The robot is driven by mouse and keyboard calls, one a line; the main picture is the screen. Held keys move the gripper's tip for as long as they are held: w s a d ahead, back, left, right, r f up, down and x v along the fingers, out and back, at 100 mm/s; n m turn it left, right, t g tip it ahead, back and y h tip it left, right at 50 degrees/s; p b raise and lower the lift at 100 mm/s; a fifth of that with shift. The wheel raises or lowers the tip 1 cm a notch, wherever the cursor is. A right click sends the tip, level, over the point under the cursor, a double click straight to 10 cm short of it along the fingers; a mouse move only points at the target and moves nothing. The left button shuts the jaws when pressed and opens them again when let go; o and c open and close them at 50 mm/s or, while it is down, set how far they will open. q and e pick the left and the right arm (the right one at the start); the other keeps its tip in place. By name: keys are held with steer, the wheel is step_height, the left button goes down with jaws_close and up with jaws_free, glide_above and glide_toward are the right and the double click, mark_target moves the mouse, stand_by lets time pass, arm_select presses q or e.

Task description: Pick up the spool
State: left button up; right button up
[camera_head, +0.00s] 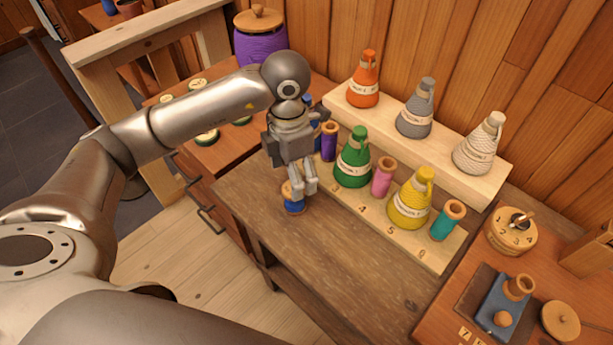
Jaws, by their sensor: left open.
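A small spool with blue thread and wooden ends (293,204) stands on the brown wooden table near its left edge. My left gripper (304,188) points down at it, with its fingertips at the spool's upper right in the picture. The fingers are open and partly cover the spool; I cannot tell whether they touch it. More spools stand on the light wooden rack: a dark purple one (329,142), a pink one (382,178) and a teal one (447,221). My right gripper is not in view.
Cone-shaped thread bottles stand close by, including a green one (353,160), a yellow one (409,200) and an orange one (364,82). The numbered rack (436,256) borders the bare table (340,265).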

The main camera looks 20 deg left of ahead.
arm_select(q)
steer(key=shift+w+a, duration=0.15)
steer(key=shift+w, duration=0.15)
steer(key=shift+f, duration=0.25)
steer(key=f, duration=0.4)
steer(key=shift+s+f, duration=0.2)
step_height(320, 180, down, 5)
steer(key=shift+w+r+p, duration=0.1)
steer(key=shift+w+p, duration=0.05)
steer(key=shift+p, duration=0.75)
steer(key=shift+f, duration=0.35)
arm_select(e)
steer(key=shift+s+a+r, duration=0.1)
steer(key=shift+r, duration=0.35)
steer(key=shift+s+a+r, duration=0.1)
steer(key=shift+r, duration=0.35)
arm_select(q)
steer(key=c, duration=1.1)
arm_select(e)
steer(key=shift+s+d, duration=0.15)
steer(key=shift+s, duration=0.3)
